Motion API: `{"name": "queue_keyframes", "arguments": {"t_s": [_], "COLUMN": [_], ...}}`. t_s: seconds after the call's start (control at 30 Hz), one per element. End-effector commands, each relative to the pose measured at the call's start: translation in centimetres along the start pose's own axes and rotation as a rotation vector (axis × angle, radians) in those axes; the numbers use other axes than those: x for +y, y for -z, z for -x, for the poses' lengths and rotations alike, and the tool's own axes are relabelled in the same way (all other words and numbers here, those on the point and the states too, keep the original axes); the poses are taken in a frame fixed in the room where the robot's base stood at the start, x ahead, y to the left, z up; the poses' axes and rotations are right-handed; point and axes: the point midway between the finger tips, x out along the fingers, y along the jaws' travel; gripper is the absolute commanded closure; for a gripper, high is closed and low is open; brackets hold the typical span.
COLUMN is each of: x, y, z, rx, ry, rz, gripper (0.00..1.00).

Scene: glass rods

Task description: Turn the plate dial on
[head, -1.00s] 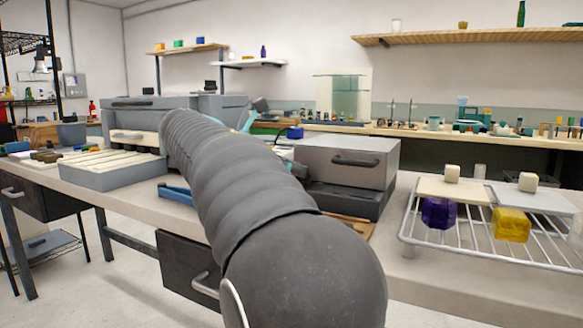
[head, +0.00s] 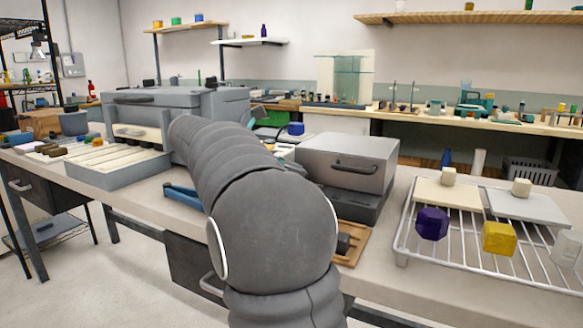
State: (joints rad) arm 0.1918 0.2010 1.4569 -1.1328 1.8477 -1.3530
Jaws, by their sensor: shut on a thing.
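My arm rises from the bottom middle of the head view and reaches away over the bench; my gripper is hidden behind it. I cannot make out a plate dial; the spot around the far end of my arm is covered. A small teal piece and a grey slanted piece show just past the arm's far end, too small to identify. A grey box with a dark handle (head: 347,165) stands on the bench right of my arm.
A wire rack (head: 470,262) holds a purple block (head: 432,224) and a yellow block (head: 499,239) at right. A wooden board (head: 354,246) lies by the bench's front edge. Left are a grey tray (head: 125,174) and a large grey machine (head: 130,104).

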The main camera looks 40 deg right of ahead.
Motion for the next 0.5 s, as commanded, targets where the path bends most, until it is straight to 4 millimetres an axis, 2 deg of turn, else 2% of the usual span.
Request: {"name": "queue_keyframes", "arguments": {"t_s": [0.03, 0.07, 0.13, 0.5], "x": [0.00, 0.00, -0.01, 0.02], "y": [-0.02, -0.02, -0.02, 0.00], "z": [-0.01, -0.01, -0.01, 0.09], "rx": [-0.001, -0.001, 0.000, 0.000], "ry": [0.000, 0.000, 0.000, -0.001], "rz": [-0.001, -0.001, -0.001, 0.000], "gripper": [1.00, 0.61, 0.44, 0.44]}}
